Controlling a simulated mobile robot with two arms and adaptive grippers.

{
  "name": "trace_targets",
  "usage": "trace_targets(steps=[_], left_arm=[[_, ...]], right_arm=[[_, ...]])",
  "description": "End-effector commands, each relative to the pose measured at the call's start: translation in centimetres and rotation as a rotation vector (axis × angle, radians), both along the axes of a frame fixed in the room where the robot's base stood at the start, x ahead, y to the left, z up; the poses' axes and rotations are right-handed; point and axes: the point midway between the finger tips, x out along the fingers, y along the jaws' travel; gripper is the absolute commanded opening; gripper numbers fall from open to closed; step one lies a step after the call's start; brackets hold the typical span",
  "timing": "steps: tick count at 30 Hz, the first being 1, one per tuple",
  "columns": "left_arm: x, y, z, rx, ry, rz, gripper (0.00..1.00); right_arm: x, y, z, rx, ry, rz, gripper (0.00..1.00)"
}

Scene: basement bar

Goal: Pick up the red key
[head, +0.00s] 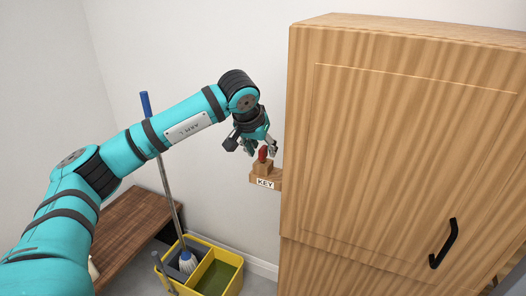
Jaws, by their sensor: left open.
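The red key (263,153) stands upright on a small wooden holder (263,168) on the wall. The holder sits on a wooden shelf with a "KEY" label (265,183), just left of the tall cabinet. My left gripper (261,149) is above the key, pointing down, with its fingers open near the key's top. I cannot tell whether the fingers touch it. The key's upper part is partly hidden by the gripper. My right gripper is not in view.
A tall wooden cabinet (400,150) with a black handle (443,243) stands close to the right of the holder. Below are a yellow mop bucket (228,286), a mop with a blue-topped handle (146,104) and a low wooden table (135,222). The wall left of the gripper is clear.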

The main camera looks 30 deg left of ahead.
Motion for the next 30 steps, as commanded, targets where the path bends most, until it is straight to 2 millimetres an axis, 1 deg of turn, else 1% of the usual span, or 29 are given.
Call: trace_targets(steps=[1, 4, 11, 14, 21, 30], left_arm=[[0.34, -0.02, -0.42, -0.001, 0.000, 0.000, 0.42], [0.73, 0.03, -1.13, -0.001, -0.001, 0.000, 0.42], [0.83, 0.02, -1.32, -0.001, -0.003, 0.000, 0.42], [0.82, 0.02, -1.32, -0.001, -0.002, 0.000, 0.32], [0.81, 0.01, -1.30, -0.001, -0.002, 0.000, 0.00], [0.82, 0.01, -1.27, -0.001, -0.003, 0.000, 0.00]], right_arm=[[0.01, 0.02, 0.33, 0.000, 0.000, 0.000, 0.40], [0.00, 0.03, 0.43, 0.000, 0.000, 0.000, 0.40], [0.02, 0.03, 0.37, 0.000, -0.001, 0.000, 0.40], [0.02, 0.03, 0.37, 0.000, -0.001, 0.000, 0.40], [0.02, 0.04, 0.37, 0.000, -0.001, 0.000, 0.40], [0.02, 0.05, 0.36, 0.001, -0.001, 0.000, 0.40]])
